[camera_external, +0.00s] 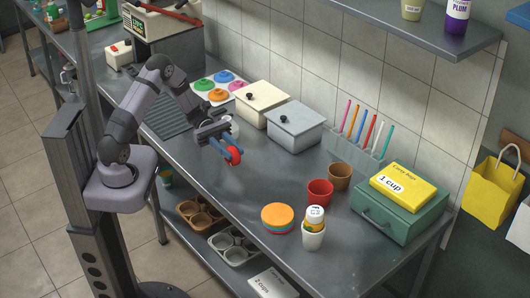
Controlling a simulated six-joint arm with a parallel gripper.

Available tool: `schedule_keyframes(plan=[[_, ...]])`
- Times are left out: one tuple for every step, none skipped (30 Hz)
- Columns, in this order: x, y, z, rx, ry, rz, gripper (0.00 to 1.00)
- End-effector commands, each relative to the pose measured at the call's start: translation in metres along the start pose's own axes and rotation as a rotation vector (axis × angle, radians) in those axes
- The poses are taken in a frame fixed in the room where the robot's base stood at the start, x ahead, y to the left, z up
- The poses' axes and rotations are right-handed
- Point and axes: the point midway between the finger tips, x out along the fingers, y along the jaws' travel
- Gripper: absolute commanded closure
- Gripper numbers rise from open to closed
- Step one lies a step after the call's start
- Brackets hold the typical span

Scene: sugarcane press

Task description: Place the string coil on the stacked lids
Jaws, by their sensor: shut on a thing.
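The string coil (234,157) looks like a small red roll. My gripper (229,152), with blue fingers, is shut on it and holds it up over the left part of the steel counter. The stacked lids (277,216) are a low round pile, orange on top with other colours below, near the counter's front edge. They are below and to the right of my gripper in the picture, well apart from the coil. The fingers hide part of the coil.
Right of the lids are a white cup with a bottle (313,238), a red cup (320,192) and a brown cup (340,176). Two lidded bins (295,127) stand by the wall. A green box (400,214) sits at right. The counter between coil and lids is clear.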

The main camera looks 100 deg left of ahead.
Motion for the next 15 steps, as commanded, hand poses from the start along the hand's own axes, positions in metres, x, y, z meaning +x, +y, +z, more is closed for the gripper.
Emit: schedule_keyframes(plan=[[-0.009,0.003,-0.003,0.001,0.0,0.025,0.96],[-0.015,0.005,-0.003,0.002,0.0,0.041,0.96],[-0.025,0.008,-0.004,0.003,0.0,0.066,0.96],[-0.033,0.011,-0.004,0.004,0.001,0.088,0.96],[-0.042,0.013,-0.004,0.004,0.001,0.111,0.96],[-0.056,0.017,-0.003,0.004,0.001,0.145,0.96],[-0.067,0.02,-0.002,0.005,0.002,0.173,0.96],[-0.079,0.023,-0.001,0.006,0.003,0.203,0.96],[-0.096,0.029,0.003,0.008,0.003,0.245,0.96],[-0.108,0.033,0.006,0.007,0.003,0.278,0.96],[-0.12,0.037,0.01,0.009,0.003,0.313,0.96],[-0.137,0.044,0.016,0.009,0.003,0.36,0.96],[-0.148,0.049,0.02,0.008,0.003,0.396,0.96],[-0.16,0.054,0.025,0.008,0.003,0.432,0.96],[-0.174,0.06,0.031,0.008,0.003,0.479,0.96]])
